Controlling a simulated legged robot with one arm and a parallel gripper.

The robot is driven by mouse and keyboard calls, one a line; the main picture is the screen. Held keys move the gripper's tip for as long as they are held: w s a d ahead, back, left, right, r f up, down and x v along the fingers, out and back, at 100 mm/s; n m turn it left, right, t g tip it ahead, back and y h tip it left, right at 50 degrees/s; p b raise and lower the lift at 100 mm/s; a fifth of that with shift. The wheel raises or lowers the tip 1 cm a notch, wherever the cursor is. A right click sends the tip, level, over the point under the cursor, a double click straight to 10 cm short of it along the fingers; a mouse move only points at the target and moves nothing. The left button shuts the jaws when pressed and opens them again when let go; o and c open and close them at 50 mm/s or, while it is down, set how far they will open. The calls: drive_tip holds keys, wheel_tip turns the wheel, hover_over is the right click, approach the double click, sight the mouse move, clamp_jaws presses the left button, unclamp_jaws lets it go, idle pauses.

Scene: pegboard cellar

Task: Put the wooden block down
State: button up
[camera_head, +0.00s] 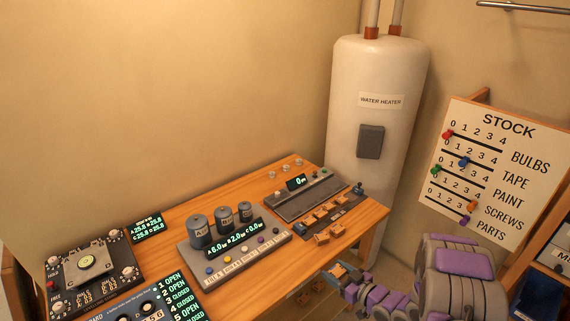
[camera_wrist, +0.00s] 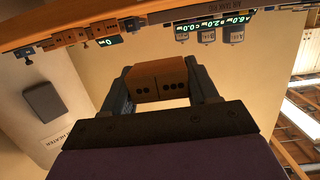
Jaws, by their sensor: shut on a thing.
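The wooden block (camera_wrist: 158,82) is held between the two dark fingers of my gripper in the wrist view. It is brown, with dark dots and a seam line on the face towards the camera. In the head view my gripper (camera_head: 345,277) is shut on it, low in front of the table's front edge. The block (camera_head: 338,271) is small there and partly hidden by the fingers. The wooden table (camera_head: 240,194) stands beyond the gripper. In the wrist view the table edge (camera_wrist: 60,14) runs along the top, apart from the block.
Several similar wooden blocks (camera_head: 321,239) lie around a dark grey strip near the table's front edge. Behind it is a grey device with a display reading 0 (camera_head: 296,182). A tank panel (camera_head: 226,262) is to the left. The water heater (camera_head: 372,110) and stock board (camera_head: 488,165) stand right.

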drive_tip(key=w+d+r+m+t+h, duration=0.1)
drive_tip(key=w+r+m+t+h, duration=0.35)
drive_tip(key=r, duration=1.15)
drive_tip(key=a+r+g, duration=0.2)
drive_tip(key=a+r, duration=0.6)
drive_tip(key=r, duration=0.6)
drive_tip(key=w+d+f+n+y, duration=0.1)
drive_tip(key=d+f, duration=0.3)
drive_tip(key=f, duration=0.4)
drive_tip(key=w+d+f+n, duration=0.1)
drive_tip(key=d+f, duration=0.4)
drive_tip(key=f, duration=0.3)
drive_tip(key=s+f+n+g+y, duration=0.1)
drive_tip(key=s+f, duration=0.1)
drive_tip(key=f, duration=0.3)
drive_tip(key=s+a+f+y, duration=0.1)
drive_tip(key=s+f, duration=0.2)
drive_tip(key=f, duration=0.2)
drive_tip(key=s+a+f+n+g+y, duration=0.1)
drive_tip(key=s+f, duration=0.1)
drive_tip(key=f, duration=0.3)
drive_tip(key=shift+s+a+n+g+y, duration=0.2)
drive_tip(key=shift+a+n+g+y, duration=0.05)
drive_tip(key=shift+n+g+y, duration=0.1)
